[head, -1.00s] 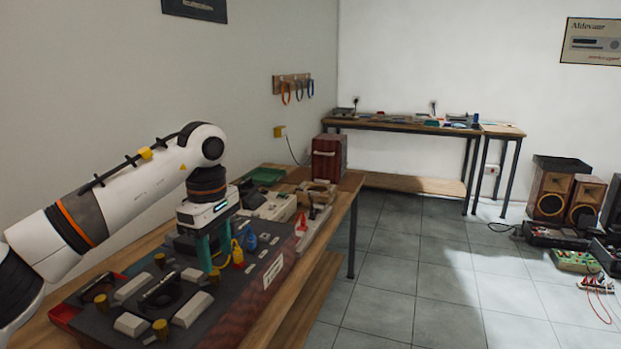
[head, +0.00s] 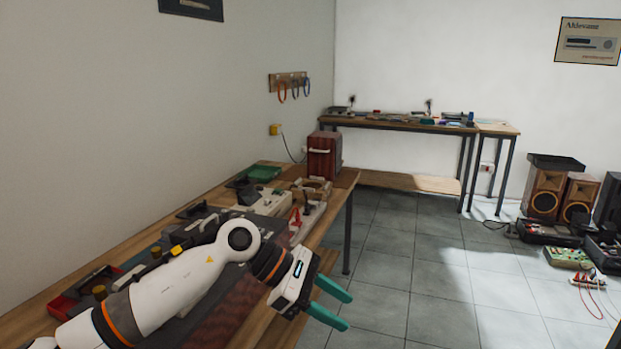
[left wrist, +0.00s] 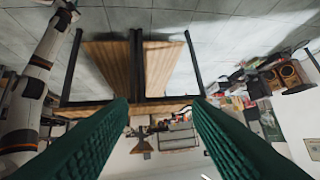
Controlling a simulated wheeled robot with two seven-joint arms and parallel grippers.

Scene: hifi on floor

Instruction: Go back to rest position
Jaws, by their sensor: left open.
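My left gripper (head: 340,303) has teal fingers. In the head view it is held out over the floor, past the front edge of the near wooden workbench (head: 345,200). Its fingers are spread apart with nothing between them. In the left wrist view the same gripper (left wrist: 160,125) shows both fingers wide apart and empty. My left arm crosses in front of the bench and hides much of the dark panel (head: 205,325) lying on it. My right gripper is not in the head view.
The bench holds a dark red wooden box (head: 324,155), a green tray (head: 264,172) and a red bin (head: 62,307). A second bench (head: 400,124) stands at the back wall. Speakers (head: 546,192) and equipment (head: 548,233) sit on the floor at right. The middle tiled floor is clear.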

